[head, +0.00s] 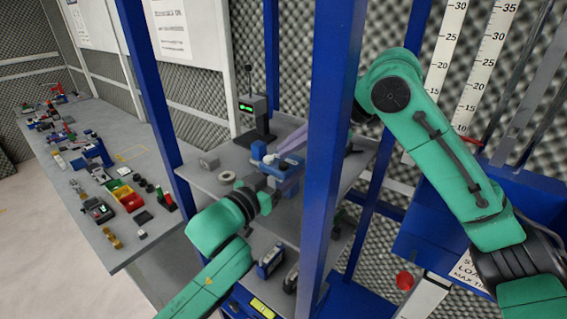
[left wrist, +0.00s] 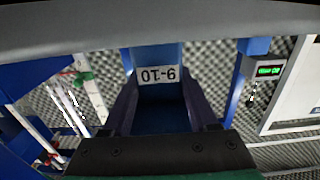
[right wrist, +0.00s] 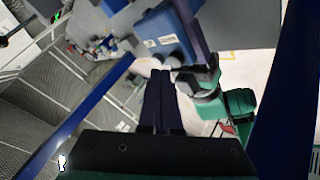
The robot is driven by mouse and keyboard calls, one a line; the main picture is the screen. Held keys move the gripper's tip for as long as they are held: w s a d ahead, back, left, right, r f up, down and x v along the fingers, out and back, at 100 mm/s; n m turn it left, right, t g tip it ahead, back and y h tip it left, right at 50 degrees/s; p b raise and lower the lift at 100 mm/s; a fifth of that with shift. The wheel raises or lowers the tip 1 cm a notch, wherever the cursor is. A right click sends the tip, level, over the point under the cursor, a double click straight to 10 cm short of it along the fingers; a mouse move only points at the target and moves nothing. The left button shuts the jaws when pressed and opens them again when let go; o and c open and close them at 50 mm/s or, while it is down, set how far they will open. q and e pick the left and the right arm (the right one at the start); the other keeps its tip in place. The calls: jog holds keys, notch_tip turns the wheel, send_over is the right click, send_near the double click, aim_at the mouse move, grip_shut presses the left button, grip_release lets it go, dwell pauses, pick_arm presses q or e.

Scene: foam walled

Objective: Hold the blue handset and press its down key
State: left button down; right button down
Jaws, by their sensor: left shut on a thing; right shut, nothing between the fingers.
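The blue handset (left wrist: 160,112) is between the dark fingers of my left gripper (left wrist: 163,100), which is shut on it. A label reading 9-10 shows on it in the left wrist view. In the right wrist view the blue handset (right wrist: 150,28) shows a face with two small white labels. My right gripper (right wrist: 160,72) is shut and empty, its fingertips pointing toward the handset's lower edge. I cannot tell whether they touch. In the head view both grippers are close together above the grey shelf. The down key cannot be made out.
A blue post (head: 322,150) stands in front of the shelf (head: 205,178), between my arms. A dark device with a green display (head: 252,115) stands at the shelf's back. Tape rolls (head: 226,178) lie at its left. A long bench (head: 125,235) with many small items runs along the left.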

pick_arm(q)
jog(key=shift+f, duration=0.15)
pick_arm(e)
jog(key=shift+f, duration=0.4)
